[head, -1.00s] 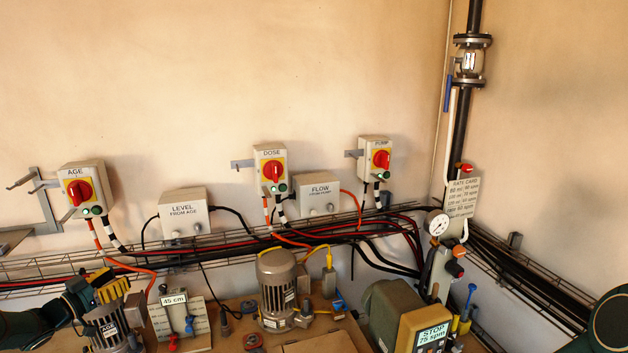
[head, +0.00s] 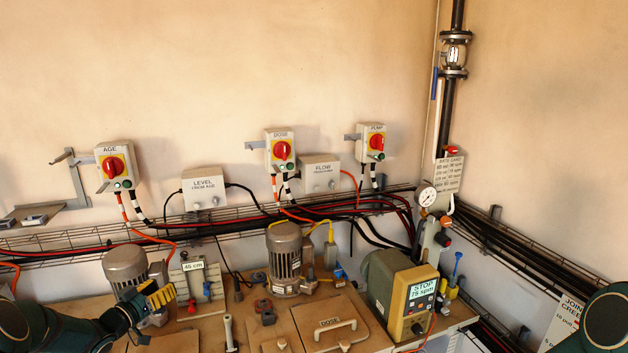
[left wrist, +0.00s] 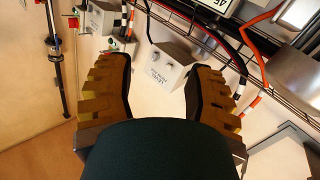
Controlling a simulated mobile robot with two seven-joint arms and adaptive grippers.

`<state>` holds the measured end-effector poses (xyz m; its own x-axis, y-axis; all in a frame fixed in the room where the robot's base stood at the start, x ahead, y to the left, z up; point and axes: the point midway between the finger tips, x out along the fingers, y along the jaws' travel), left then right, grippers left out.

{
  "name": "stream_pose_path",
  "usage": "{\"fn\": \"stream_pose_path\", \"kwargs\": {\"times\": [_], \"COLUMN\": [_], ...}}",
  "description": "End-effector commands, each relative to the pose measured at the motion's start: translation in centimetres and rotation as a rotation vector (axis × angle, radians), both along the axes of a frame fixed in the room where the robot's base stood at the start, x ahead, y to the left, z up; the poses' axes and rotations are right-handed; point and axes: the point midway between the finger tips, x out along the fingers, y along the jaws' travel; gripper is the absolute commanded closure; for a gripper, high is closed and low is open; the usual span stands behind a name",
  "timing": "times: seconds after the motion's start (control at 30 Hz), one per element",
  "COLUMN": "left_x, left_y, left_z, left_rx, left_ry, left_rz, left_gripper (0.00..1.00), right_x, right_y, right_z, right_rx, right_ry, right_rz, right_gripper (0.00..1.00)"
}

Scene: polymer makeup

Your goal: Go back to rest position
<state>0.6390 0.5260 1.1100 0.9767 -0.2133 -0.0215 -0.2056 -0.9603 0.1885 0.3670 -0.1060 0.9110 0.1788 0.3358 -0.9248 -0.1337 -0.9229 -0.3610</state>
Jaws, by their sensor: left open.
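My left gripper (head: 158,297) is at the lower left of the head view, in front of the bench by the left motor (head: 126,268). In the left wrist view its two yellow-and-black fingers (left wrist: 157,92) stand wide apart with nothing between them. A grey box (left wrist: 166,68) on the wall shows beyond the gap. My right gripper is out of view; only a dark green part of my right arm shows at the lower right of the head view.
Switch boxes, including AGE (head: 115,166), hang on the wall above a wire cable tray (head: 60,243). A pipe (head: 448,115) stands at right.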

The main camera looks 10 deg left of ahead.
Motion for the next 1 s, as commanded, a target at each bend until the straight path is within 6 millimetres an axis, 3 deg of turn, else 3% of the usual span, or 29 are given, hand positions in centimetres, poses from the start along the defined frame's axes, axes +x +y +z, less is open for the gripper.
{"fn": "stream_pose_path", "kwargs": {"times": [0.03, 0.17, 0.37, 0.57, 0.7, 0.9, 1.0], "left_x": [0.8, 1.8, -0.5, -7.0, -13.7, -23.0, -26.0], "left_y": [-2.8, -9.6, -20.5, -30.5, -36.1, -40.9, -41.9], "left_z": [-2.4, -7.6, -15.8, -22.9, -26.7, -29.6, -30.1], "left_rx": [-0.04, -0.122, -0.197, -0.209, -0.185, -0.124, -0.102], "left_ry": [0.038, 0.168, 0.438, 0.747, 0.976, 1.247, 1.327], "left_rz": [0.005, 0.033, 0.043, 0.014, -0.021, -0.071, -0.084], "left_gripper": [0.47, 0.47, 0.47, 0.47, 0.47, 0.47, 0.47], "right_x": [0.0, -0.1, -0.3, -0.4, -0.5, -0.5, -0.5], "right_y": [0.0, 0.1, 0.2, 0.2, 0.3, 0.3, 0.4], "right_z": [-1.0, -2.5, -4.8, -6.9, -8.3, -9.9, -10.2], "right_rx": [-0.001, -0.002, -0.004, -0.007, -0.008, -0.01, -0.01], "right_ry": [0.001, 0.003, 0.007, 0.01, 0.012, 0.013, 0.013], "right_rz": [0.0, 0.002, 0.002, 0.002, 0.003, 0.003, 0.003], "right_gripper": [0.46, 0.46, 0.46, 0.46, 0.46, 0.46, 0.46]}}
